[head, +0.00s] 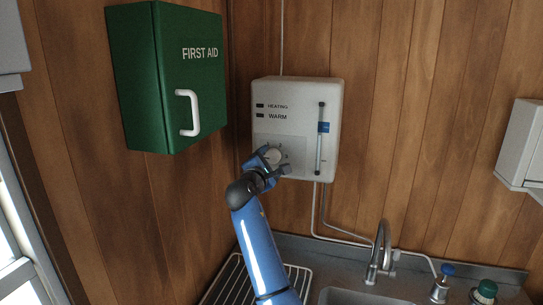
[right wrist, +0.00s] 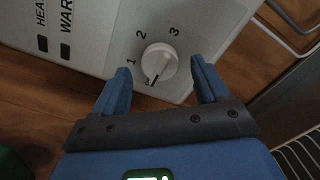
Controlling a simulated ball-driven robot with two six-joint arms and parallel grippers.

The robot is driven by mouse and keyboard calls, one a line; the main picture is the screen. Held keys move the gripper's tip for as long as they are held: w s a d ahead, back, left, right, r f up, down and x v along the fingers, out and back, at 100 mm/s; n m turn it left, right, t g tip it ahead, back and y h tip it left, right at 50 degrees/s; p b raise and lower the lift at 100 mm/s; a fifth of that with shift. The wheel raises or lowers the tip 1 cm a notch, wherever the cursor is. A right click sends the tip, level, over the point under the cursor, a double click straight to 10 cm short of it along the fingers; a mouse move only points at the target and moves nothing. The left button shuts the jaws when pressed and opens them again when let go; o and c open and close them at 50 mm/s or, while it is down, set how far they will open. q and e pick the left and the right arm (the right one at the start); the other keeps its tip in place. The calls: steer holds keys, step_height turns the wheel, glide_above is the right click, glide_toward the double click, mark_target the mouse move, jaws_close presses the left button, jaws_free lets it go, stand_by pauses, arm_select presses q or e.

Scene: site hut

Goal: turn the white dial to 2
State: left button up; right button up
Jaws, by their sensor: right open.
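The white dial (right wrist: 160,62) is on the lower front of the white heater box (head: 292,92). The numbers 1, 2 and 3 are printed around it. In the right wrist view its raised ridge runs from upper right to lower left, with a dark mark at the lower end, past the 1 and away from the 2. My right gripper (right wrist: 160,88) is open, with one blue finger on each side of the dial and visible gaps to it. In the head view my right gripper (head: 272,157) is in front of the dial and partly covers it. My left gripper is not in view.
A green first aid cabinet (head: 170,75) hangs on the left.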

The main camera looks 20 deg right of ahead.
mark_target(272, 157)
steer(key=shift+p+x, duration=0.3)
steer(key=shift+x, duration=1)
steer(key=shift+c, duration=0.3)
steer(key=c, duration=1)
